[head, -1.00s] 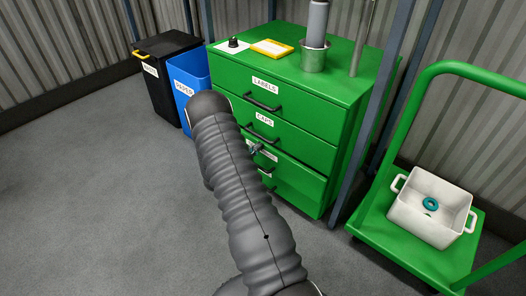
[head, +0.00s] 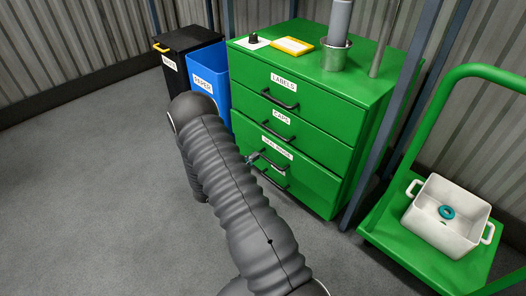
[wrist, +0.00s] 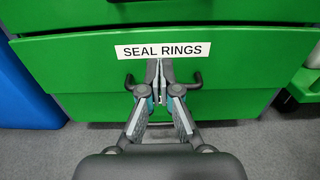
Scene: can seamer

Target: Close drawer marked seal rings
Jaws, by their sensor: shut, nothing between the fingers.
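The drawer marked seal rings (wrist: 80,65) fills the middle of the wrist view, a green front with a white label (wrist: 163,50). It also shows in the head view (head: 317,175), low on the green cabinet and partly behind my arm.
The labels drawer (head: 318,98) and caps drawer (head: 310,132) are above, and look shut. A blue paper bin (head: 208,85) and a black bin (head: 175,75) stand left. A green cart (head: 385,225) with a white tub (head: 440,230) stands right. Floor at left (head: 90,190) is clear.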

